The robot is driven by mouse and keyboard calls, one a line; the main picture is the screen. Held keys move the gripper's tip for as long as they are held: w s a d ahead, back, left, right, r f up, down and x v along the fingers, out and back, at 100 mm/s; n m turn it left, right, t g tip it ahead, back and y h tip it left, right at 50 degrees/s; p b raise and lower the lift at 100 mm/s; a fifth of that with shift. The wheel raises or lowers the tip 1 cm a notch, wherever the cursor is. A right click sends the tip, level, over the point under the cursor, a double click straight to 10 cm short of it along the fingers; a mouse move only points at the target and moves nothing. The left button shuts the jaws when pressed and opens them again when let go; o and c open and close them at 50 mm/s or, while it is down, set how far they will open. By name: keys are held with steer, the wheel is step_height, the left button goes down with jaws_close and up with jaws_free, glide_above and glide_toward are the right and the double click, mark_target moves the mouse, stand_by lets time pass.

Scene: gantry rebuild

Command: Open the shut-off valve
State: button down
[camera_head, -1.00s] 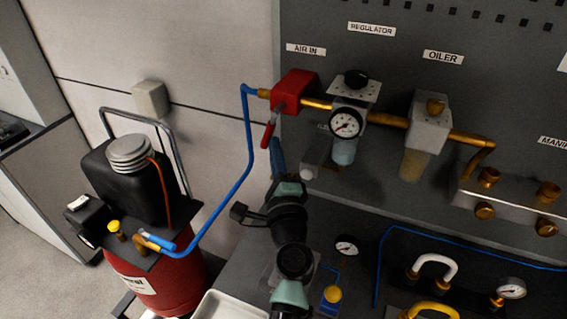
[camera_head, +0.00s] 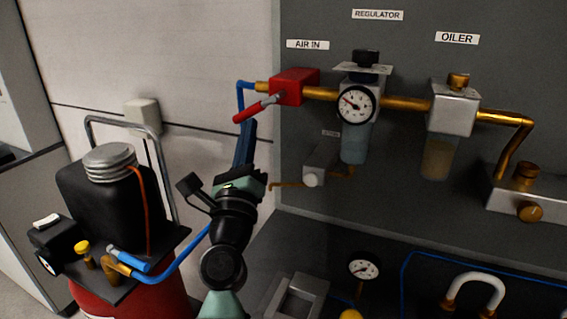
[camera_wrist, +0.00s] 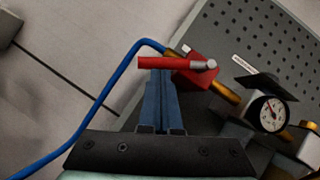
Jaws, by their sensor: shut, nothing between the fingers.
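The shut-off valve is a red block (camera_head: 294,86) under the AIR IN label, at the left edge of the grey panel. Its red lever (camera_head: 252,109) points left and slightly down, close to in line with the brass pipe. In the wrist view the lever (camera_wrist: 168,63) lies across the picture just beyond my fingertips, with the red valve body (camera_wrist: 198,74) behind its right end. My gripper (camera_head: 248,128) is shut and empty, its blue fingers directly below the lever. The fingertips (camera_wrist: 160,76) look to touch its underside or nearly so.
A blue hose (camera_wrist: 105,95) runs from the valve inlet to the compressor (camera_head: 110,205) at left. The regulator gauge (camera_head: 356,104) and oiler (camera_head: 452,108) stand right of the valve. A small grey fitting (camera_head: 318,168) sits below.

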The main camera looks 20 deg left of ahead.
mark_target(234, 117)
steer(key=m+h+b, duration=0.1)
steer(key=m, duration=0.1)
steer(key=a+m+t+h+b, duration=0.1)
steer(key=r+m+h+b, duration=0.1)
steer(key=m, duration=0.1)
steer(key=shift+a+m+t+h+b, duration=0.3)
steer(key=shift+b, duration=0.05)
steer(key=shift+a+r, duration=0.4)
steer(key=shift+r, duration=0.55)
steer(key=v, duration=1.2)
steer(key=shift+s+f+b, duration=0.25)
steer(key=shift+s+b, duration=0.05)
steer(key=shift+s, duration=0.05)
steer(key=shift+r, duration=0.1)
